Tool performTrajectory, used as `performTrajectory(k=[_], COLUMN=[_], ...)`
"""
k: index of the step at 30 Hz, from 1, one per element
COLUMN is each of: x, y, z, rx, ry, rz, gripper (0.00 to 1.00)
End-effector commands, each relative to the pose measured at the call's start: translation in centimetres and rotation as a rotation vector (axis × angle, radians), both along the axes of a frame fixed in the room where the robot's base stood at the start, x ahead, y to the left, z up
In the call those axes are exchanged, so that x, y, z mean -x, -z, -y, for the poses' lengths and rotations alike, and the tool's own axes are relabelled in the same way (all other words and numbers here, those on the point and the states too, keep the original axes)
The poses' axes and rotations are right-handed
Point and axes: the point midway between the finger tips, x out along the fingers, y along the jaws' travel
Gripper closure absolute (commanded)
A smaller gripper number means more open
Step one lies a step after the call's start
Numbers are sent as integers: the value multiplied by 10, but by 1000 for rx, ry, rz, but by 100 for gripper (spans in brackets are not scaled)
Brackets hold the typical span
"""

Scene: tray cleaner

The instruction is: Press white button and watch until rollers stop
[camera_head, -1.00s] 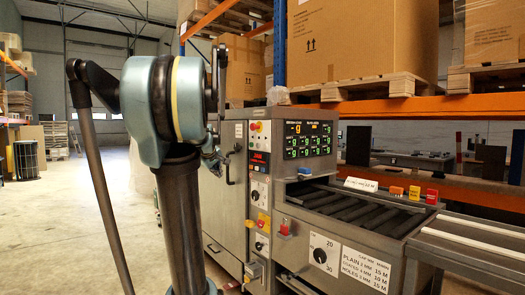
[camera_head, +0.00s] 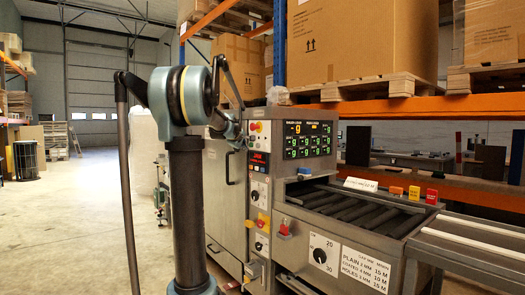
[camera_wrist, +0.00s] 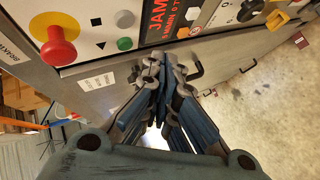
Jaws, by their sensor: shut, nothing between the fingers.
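In the wrist view, the machine's panel shows a red mushroom button on a yellow base (camera_wrist: 57,42), a green button (camera_wrist: 124,43) and a red-lit display reading JAM (camera_wrist: 160,20). In the head view, my gripper (camera_head: 239,142) is beside the control panel's left edge. The dark rollers (camera_head: 352,208) lie in the machine's bed; their motion cannot be told.
The machine's displays (camera_head: 308,139) are lit green and yellow. A grey cabinet door with a handle (camera_head: 226,195) is beneath my arm. Shelves with boxes stand behind. The floor at left (camera_head: 80,230) is open.

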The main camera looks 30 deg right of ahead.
Motion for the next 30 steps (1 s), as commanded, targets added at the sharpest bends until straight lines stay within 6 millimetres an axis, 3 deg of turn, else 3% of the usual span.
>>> performTrajectory(k=[5,21,30], x=[-1,-5,-7], y=[0,0,0], z=[10,71,86], rx=[-1,-1,-1], ry=[2,2,1], rz=[1,1,0], gripper=[100,100,100])
